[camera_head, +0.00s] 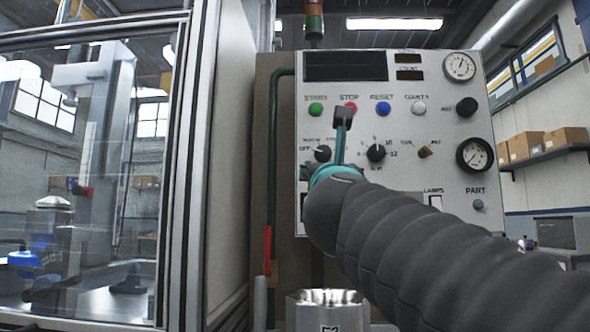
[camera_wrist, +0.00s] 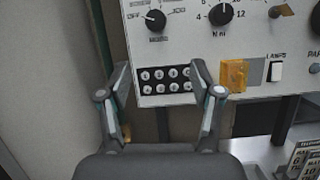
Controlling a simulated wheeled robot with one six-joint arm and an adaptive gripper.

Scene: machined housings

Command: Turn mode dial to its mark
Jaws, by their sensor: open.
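The control panel (camera_head: 440,110) carries a small black dial (camera_head: 322,153) at its lower left, with OFF printed to its left. It also shows at the top of the wrist view (camera_wrist: 155,19), where the blurred label under it looks like MODE. Its pointer direction is too small to tell. My gripper (camera_head: 342,118) is in front of the panel, just right of this dial in the head view. In the wrist view my gripper (camera_wrist: 161,74) has its two fingers spread, with nothing between them. The dial lies beyond the fingertips, apart from them.
A second black dial with numbers (camera_head: 376,152) sits right of the first. Coloured push buttons (camera_head: 382,108) run above. A yellow guarded switch (camera_wrist: 233,75) and a lamp switch (camera_wrist: 275,71) are lower right. A metal housing (camera_head: 326,312) stands below; a glazed enclosure (camera_head: 185,190) is at left.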

